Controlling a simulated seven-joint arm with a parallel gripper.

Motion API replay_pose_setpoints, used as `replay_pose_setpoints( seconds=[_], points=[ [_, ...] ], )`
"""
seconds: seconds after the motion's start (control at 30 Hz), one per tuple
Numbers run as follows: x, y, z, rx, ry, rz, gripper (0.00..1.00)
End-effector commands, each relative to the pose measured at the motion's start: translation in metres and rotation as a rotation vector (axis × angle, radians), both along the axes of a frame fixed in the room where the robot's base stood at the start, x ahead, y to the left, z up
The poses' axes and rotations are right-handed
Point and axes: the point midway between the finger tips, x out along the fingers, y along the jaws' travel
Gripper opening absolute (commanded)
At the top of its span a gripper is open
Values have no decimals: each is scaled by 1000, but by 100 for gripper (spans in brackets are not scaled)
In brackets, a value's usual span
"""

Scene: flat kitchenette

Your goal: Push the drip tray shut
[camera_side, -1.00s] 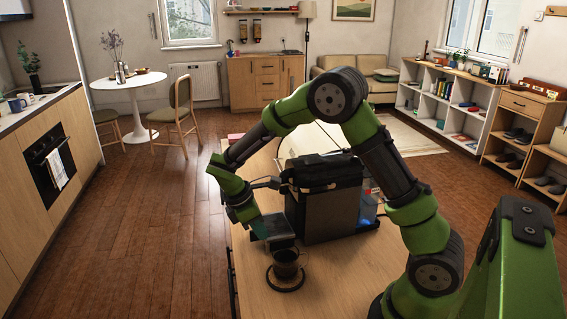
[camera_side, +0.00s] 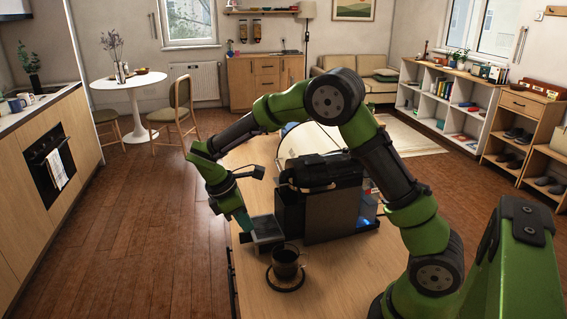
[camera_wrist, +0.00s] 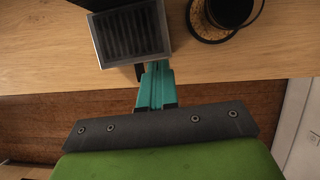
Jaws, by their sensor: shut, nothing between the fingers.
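The drip tray (camera_side: 265,228) sticks out from the left side of the dark coffee machine (camera_side: 325,200), low over the wooden counter. In the wrist view the tray (camera_wrist: 130,35) is a grey-rimmed square with a dark slatted grate. My gripper (camera_side: 243,224) is shut and empty, with its teal fingers pointing down at the tray's outer side. In the wrist view the fingertips (camera_wrist: 155,68) are right by the tray's outer edge; I cannot tell whether they touch it.
A dark cup (camera_side: 285,262) stands on a round coaster (camera_side: 285,280) in front of the tray, and the cup (camera_wrist: 232,10) also shows in the wrist view.

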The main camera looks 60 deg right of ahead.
Motion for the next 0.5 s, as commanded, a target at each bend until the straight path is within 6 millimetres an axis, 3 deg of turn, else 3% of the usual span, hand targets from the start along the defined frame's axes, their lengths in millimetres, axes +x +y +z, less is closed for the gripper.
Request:
replay_pose_setpoints(
  seconds=[0.1, 0.33, 0.43, 0.5],
  points=[
    [7, 8, 25, 0, -3, 1, 0],
    [14, 16, 53, 0, -2, 1, 2],
    [18, 19, 52, -4, 7, 2, 17],
    [31, 19, 53, -15, -1, -1, 28]
  ],
)
